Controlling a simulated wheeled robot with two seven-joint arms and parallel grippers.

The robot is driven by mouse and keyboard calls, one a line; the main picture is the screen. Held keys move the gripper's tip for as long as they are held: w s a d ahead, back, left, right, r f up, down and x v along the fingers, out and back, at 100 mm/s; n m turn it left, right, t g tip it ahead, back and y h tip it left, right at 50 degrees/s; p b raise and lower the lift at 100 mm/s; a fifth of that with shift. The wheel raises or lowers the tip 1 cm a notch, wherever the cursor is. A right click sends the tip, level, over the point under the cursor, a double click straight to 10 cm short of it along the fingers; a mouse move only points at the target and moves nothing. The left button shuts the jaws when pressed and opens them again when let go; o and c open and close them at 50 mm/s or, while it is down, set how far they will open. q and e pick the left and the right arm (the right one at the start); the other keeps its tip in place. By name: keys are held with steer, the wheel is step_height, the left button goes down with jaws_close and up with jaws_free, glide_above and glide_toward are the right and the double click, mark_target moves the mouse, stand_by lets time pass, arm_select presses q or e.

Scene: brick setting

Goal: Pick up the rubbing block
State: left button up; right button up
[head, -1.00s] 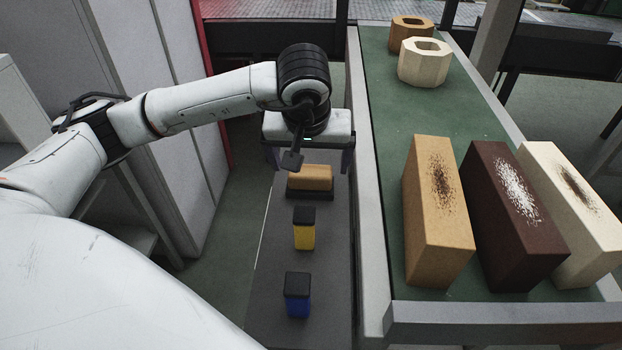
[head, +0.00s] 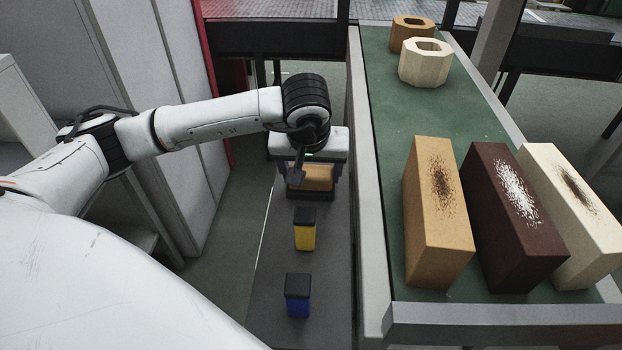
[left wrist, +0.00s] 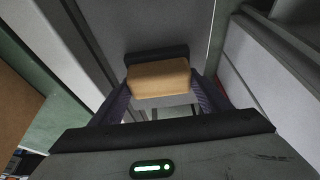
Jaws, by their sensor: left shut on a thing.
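The rubbing block is a tan-orange block (head: 319,175) with a dark base, on the narrow grey shelf beside the green-topped table. My left gripper (head: 311,180) points down over it, one finger on each side, and is shut on it. In the left wrist view the tan block (left wrist: 158,80) lies between the two fingers, with a dark strip along its far side. My wrist hides part of the block in the head view. I cannot tell whether it is clear of the shelf. My right gripper is out of view.
A yellow block (head: 305,235) and a blue block (head: 298,300), both dark-topped, stand nearer on the grey shelf (head: 265,270). The table (head: 410,115) to the right holds tan, dark brown and cream bricks with smudges, and two hollow pieces at the back. Its raised edge borders the shelf.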

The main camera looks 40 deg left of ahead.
mark_target(311, 170)
arm_select(q)
step_height(311, 170, up, 10)
steer(key=shift+r, duration=0.1)
stand_by(0.4)
